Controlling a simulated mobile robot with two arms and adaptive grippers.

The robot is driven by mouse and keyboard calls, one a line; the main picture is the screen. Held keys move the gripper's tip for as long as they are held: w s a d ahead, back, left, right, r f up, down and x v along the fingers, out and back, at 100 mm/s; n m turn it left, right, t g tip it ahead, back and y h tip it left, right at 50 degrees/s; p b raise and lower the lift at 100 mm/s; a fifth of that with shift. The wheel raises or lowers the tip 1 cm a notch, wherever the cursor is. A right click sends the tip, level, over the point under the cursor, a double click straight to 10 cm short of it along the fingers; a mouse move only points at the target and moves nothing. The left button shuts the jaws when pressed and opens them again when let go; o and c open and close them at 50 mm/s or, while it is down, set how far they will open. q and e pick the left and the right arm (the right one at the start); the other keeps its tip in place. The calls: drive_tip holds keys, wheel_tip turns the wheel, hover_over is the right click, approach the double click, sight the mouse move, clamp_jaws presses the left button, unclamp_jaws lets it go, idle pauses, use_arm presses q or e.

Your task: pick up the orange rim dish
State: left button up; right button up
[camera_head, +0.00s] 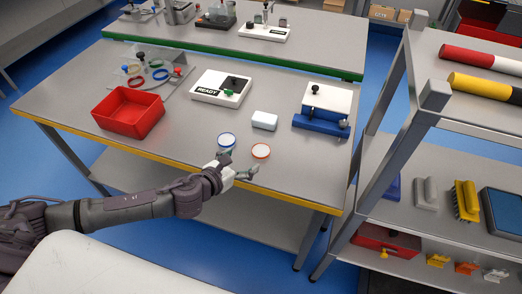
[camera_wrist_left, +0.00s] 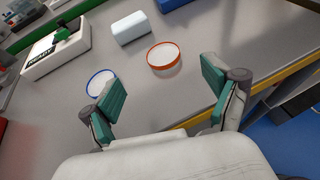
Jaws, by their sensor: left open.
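The orange rim dish (camera_head: 261,151) is a small white round dish with an orange edge near the front edge of the grey table. In the left wrist view the orange rim dish (camera_wrist_left: 164,57) lies ahead, between the two finger directions and clear of both. A similar blue rim dish (camera_head: 227,140) sits to its left; in the left wrist view the blue rim dish (camera_wrist_left: 101,84) is close behind the left finger. My left gripper (camera_head: 239,165) is open and empty at the table's front edge, short of the orange dish. My right gripper is not in view.
A white block (camera_head: 264,120) stands behind the orange dish. A white box marked READY (camera_head: 220,89), a red bin (camera_head: 128,112) and a blue and white device (camera_head: 323,108) stand further off. A shelf rack (camera_head: 405,110) borders the table's right side.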

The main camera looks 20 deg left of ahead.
sight(259, 152)
use_arm(q)
drive_tip(key=x, duration=0.4)
drive_tip(key=shift+w+f, duration=0.1)
drive_tip(key=shift+f, duration=0.05)
drive_tip(key=x, duration=0.2)
drive_tip(key=f+x, duration=0.1)
drive_tip(key=x, duration=0.2)
drive_tip(key=shift+f+p, duration=0.1)
drive_tip(key=shift+p, duration=0.2)
drive_tip(key=shift+s, duration=0.25)
drive_tip(key=c, duration=1.1)
drive_tip(key=shift+c, duration=0.2)
